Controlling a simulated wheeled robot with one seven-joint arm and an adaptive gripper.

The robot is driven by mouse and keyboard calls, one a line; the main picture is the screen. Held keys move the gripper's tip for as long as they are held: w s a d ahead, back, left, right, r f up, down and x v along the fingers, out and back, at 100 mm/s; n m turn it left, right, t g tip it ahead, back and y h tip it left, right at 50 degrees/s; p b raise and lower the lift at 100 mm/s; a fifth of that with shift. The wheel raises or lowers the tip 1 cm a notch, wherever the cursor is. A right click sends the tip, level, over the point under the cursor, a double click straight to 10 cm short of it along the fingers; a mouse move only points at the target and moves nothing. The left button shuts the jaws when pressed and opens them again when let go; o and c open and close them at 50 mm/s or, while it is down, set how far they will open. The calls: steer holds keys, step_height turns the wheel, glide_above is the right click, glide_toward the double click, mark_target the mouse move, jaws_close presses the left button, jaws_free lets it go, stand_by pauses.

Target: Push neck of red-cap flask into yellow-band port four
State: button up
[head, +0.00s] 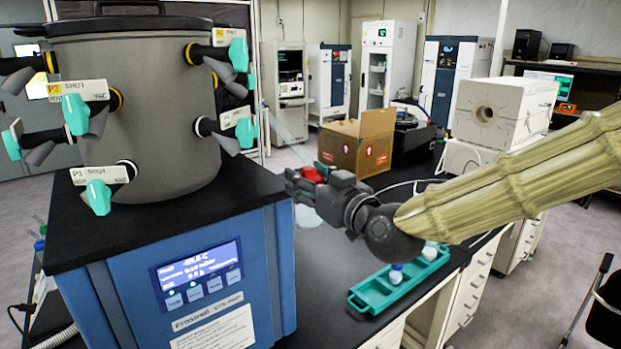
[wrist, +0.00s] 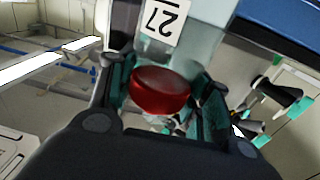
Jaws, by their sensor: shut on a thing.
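My gripper (head: 305,186) is shut on the red-cap flask, in the air right of the freeze dryer's drum (head: 165,120). The red cap (head: 312,174) shows at the fingers, and part of the pale flask body (head: 307,216) hangs below. In the wrist view the red cap (wrist: 160,92) sits between the finger pads, with a label reading 27 on the flask (wrist: 205,45). The drum carries several ports with teal valves. Yellow bands show on some, including the upper right port (head: 190,54). The lower right port (head: 205,127) is nearest the flask; its number is not readable. The flask is apart from it.
The blue freeze dryer base (head: 185,290) has a black top (head: 225,195). A teal rack (head: 375,300) holding small white, blue-marked items stands on the bench below my arm. A cardboard box (head: 357,142) and white block (head: 505,110) stand behind. Open air lies between gripper and drum.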

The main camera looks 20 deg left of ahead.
steer(key=a+r+p, duration=0.3)
steer(key=a+r, duration=0.1)
steer(key=shift+w+a, duration=0.3)
steer(key=shift+w, duration=0.05)
stand_by(0.5)
steer(key=shift+r, duration=0.1)
steer(key=shift+s, duration=0.1)
stand_by(0.6)
steer(key=shift+a+r, duration=1.25)
steer(key=shift+r, duration=0.1)
stand_by(2.3)
steer(key=o, duration=1.5)
steer(key=shift+a, duration=0.1)
steer(key=shift+d+f, duration=0.1)
steer(key=shift+d, duration=0.1)
steer(key=v, duration=1.1)
steer(key=shift+s+d, duration=0.25)
